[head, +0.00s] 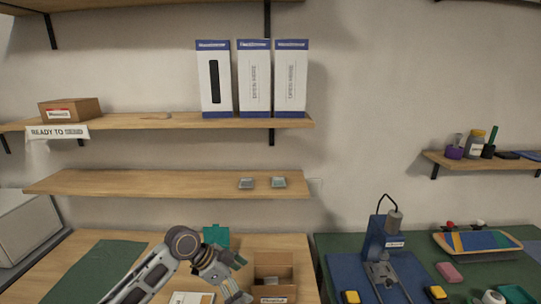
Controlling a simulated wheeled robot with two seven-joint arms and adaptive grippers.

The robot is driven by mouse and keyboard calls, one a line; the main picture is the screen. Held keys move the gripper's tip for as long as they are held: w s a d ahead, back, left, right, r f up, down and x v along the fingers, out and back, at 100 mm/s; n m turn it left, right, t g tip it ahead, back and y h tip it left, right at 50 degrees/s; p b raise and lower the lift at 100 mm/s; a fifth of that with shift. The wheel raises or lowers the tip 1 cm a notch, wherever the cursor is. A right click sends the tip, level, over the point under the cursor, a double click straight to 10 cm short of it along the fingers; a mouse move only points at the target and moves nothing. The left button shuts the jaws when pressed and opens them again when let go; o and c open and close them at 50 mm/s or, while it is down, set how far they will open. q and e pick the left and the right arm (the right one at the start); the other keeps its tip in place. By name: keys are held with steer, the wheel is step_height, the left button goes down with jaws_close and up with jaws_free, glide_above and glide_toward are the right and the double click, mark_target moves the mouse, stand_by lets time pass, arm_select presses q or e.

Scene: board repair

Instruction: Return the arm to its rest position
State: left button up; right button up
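My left arm comes in from the bottom left, and its gripper (242,279) hangs over the wooden table, pointing down and right. Its two fingers look spread apart, with nothing visible between them. It is just left of an open cardboard box (273,276) with a white label; I cannot tell whether they touch. A teal object (216,236) stands behind the gripper, partly hidden by it. My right gripper is not in view.
The wooden table (85,240) bears a dark green mat (97,272). At right, a blue press stand (376,240) and a skateboard deck (478,242) are on the green bench. Shelves above hold white boxes (254,80) and two small grey pieces (279,182).

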arm_select(q)
steer(key=shift+s+a+f+n+t+y, duration=0.85)
steer(key=shift+s+f+n, duration=2.05)
steer(key=shift+s+f, duration=1.8)
steer(key=s+a+f+n+y, duration=0.2)
steer(key=s+a+n+y, duration=0.5)
steer(key=s+a, duration=0.55)
steer(key=s+f+h, duration=0.2)
steer(key=s+f, duration=0.1)
steer(key=f, duration=3.1)
steer(key=s+a+f+g, duration=0.1)
steer(key=s+a+f, duration=0.1)
steer(key=s+f, duration=0.7)
steer(key=s+a+f+g, duration=0.1)
steer(key=s+a+f, duration=0.1)
steer(key=s+f, duration=0.8)
steer(key=s, duration=0.3)
steer(key=shift+f+n+y, duration=0.15)
steer(key=shift+n+y, duration=0.15)
steer(key=shift+y, duration=0.05)
